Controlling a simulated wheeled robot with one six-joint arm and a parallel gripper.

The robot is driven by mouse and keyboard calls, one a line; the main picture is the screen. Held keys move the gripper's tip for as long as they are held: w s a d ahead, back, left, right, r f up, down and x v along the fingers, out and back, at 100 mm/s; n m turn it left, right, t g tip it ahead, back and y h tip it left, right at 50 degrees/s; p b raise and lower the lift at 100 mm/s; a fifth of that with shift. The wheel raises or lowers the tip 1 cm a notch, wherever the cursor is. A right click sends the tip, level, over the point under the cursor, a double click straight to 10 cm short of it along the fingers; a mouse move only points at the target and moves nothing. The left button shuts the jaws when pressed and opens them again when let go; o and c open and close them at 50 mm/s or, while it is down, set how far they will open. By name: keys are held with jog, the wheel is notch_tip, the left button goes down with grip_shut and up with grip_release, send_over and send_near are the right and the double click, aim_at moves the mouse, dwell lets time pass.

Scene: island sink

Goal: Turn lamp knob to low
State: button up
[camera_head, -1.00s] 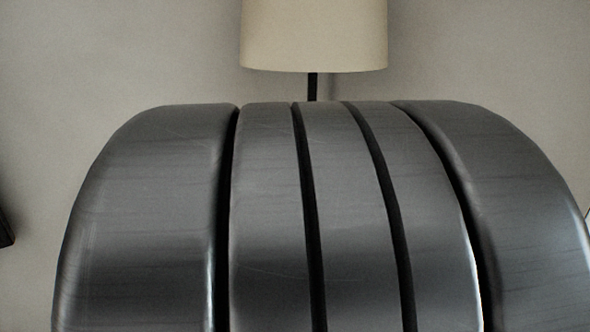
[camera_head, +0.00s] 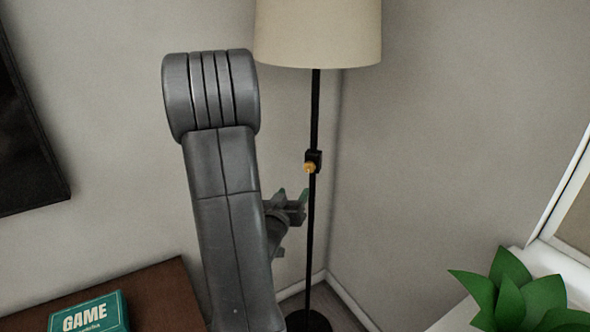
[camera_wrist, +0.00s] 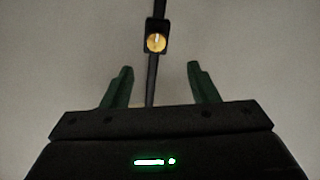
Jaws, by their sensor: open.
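The floor lamp has a cream shade (camera_head: 318,32) and a thin black pole (camera_head: 315,110) standing in the room corner. A yellow-gold knob (camera_head: 310,167) sits on a small black box on the pole. In the wrist view the knob (camera_wrist: 156,42) is round, with a pale upright mark on its face. My gripper (camera_head: 304,202) is just below the knob and left of the pole in the head view. In the wrist view my gripper (camera_wrist: 162,78) is open and empty, its green fingers apart, with the knob beyond and above the fingertips, not touched.
A brown table (camera_head: 160,295) with a green game box (camera_head: 88,314) is at lower left. A green plant (camera_head: 520,292) stands on a white surface at lower right. A dark screen-like panel (camera_head: 28,130) is on the left wall. The lamp's black base (camera_head: 308,321) is on the floor.

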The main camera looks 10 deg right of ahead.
aim_at(308, 169)
jog(key=shift+h, duration=0.4)
jog(key=p+x, duration=0.2)
jog(key=x, duration=0.4)
jog(key=p+x, duration=0.1)
jog(key=x, duration=0.6)
jog(key=shift+w+d+r+p, duration=0.2)
jog(key=shift+w+r+p, duration=0.05)
jog(key=shift+p, duration=0.15)
jog(key=shift+c, duration=0.2)
jog(key=shift+f, duration=0.1)
jog(key=c, duration=0.9)
